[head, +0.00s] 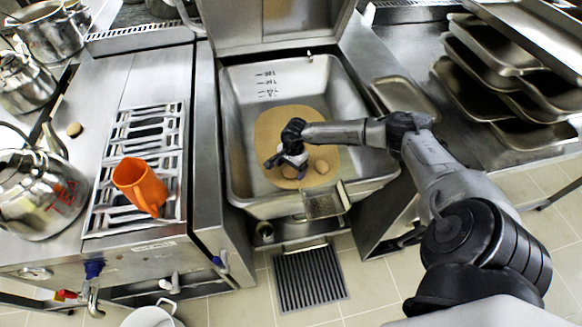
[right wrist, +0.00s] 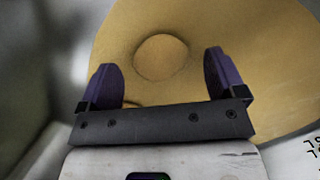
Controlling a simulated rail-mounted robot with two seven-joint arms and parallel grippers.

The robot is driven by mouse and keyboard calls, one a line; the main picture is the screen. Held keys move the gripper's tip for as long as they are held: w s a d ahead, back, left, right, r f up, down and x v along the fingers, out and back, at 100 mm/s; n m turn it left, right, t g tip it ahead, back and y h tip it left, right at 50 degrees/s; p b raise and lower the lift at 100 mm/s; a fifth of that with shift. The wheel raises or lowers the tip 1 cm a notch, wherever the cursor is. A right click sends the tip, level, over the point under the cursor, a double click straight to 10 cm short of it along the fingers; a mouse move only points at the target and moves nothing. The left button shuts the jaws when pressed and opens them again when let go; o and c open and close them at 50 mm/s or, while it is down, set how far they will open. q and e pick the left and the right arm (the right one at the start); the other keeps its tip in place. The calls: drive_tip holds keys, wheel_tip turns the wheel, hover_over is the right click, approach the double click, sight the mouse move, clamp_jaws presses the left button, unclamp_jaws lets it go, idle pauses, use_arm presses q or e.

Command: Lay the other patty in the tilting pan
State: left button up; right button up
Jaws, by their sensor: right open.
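The tilting pan (head: 357,153) is a deep steel basin with a round yellow-brown patch (head: 268,126) on its floor. Two small round brown patties show on the front part of this patch: one (head: 321,166) right of my right gripper, the other (head: 290,172) close by it and partly covered. My right gripper (head: 286,166) is down inside the pan, open, with nothing between its fingers. In the right wrist view one round patty (right wrist: 160,57) lies flat on the patch beyond the purple fingertips (right wrist: 160,80). An edge of something round shows between the fingers, mostly hidden. My left gripper is not in view.
A small brown round thing (head: 74,129) lies on the left counter near steel pots (head: 42,190). Stacked steel trays (head: 490,70) stand at the right. The pan's raised lid (head: 280,20) is behind.

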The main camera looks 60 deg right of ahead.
wheel_tip(320, 180, up, 14)
drive_tip(key=d+p, duration=0.1)
drive_tip(key=p, duration=0.1)
drive_tip(key=shift+s+d+p, duration=0.15)
drive_tip(key=shift+d+p, duration=0.15)
drive_tip(key=shift+d, duration=0.05)
drive_tip(key=shift+f, duration=0.15)
idle(0.4)
